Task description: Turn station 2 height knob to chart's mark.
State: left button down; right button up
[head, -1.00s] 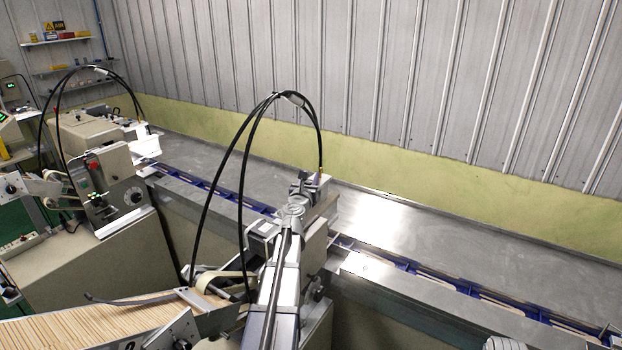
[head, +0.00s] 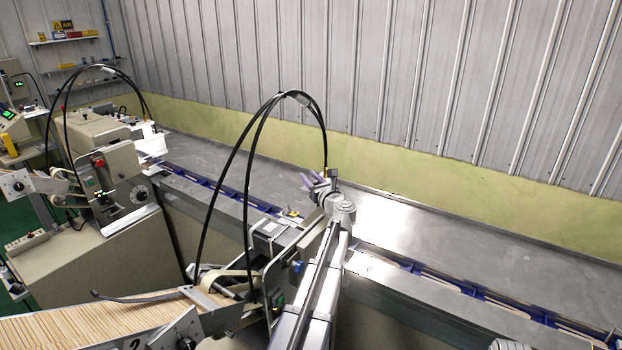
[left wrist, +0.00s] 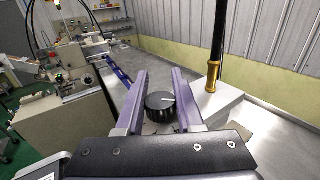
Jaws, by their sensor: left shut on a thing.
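The height knob (left wrist: 160,112) is a black ribbed dial with a white line on its top face. In the left wrist view it sits between the two purple fingers, and its line points to the right. My left gripper (head: 312,181) is shut on it; the fingers also show on both sides of the knob in the left wrist view (left wrist: 160,80). In the head view the gripper is at the rear of station 2 (head: 272,232), and the knob cannot be made out there. The chart's mark is not readable in these views. My right gripper is not in view.
A black cable with a brass end (left wrist: 212,75) stands right of the fingers. Thin black cables arch over station 2. A stick tray (head: 90,320) lies at front left. Another machine (head: 115,180) stands farther left. The metal bench (head: 420,240) is mostly clear at right.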

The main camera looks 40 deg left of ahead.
aim_at(316, 183)
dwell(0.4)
pick_arm(q)
jog(key=c, duration=0.5)
grip_release()
jog(key=shift+c, duration=0.2)
jog(key=v, duration=0.8)
jog(key=shift+w+a, duration=0.1)
jog(key=shift+r, duration=0.1)
